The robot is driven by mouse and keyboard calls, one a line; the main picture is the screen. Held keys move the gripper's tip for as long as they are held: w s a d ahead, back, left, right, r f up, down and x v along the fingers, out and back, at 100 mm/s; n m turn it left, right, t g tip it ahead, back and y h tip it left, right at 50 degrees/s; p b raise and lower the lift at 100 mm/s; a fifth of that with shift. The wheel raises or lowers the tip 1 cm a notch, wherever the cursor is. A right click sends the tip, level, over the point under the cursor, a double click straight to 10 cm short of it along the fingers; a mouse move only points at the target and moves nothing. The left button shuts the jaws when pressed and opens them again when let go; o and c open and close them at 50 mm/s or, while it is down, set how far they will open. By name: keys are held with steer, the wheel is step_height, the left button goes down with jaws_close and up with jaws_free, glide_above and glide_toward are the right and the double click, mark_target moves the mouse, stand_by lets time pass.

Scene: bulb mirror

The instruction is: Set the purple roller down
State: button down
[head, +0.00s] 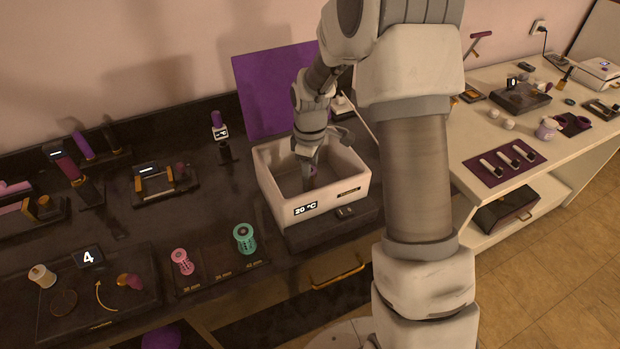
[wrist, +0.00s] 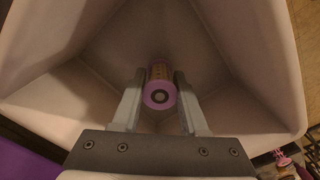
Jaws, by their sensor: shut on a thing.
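The purple roller (wrist: 159,95) is between the two fingers of my gripper (wrist: 160,104), with its round end toward the wrist camera. My gripper is shut on it. In the head view my gripper (head: 307,178) reaches down inside a white open box (head: 325,206) labelled 20 °C, and only a small bit of purple (head: 312,170) shows there. In the wrist view the box's inner walls surround the roller. I cannot tell whether the roller touches the box floor.
A pink roller (head: 182,261) and a green roller (head: 244,238) stand on a dark size-marked board left of the box. A purple panel (head: 272,92) stands behind the box. A light table (head: 530,180) with several small items is at the right.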

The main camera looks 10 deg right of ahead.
steer(key=shift+f, duration=0.45)
steer(key=shift+f, duration=0.2)
steer(key=shift+c, duration=2.2)
jaws_free()
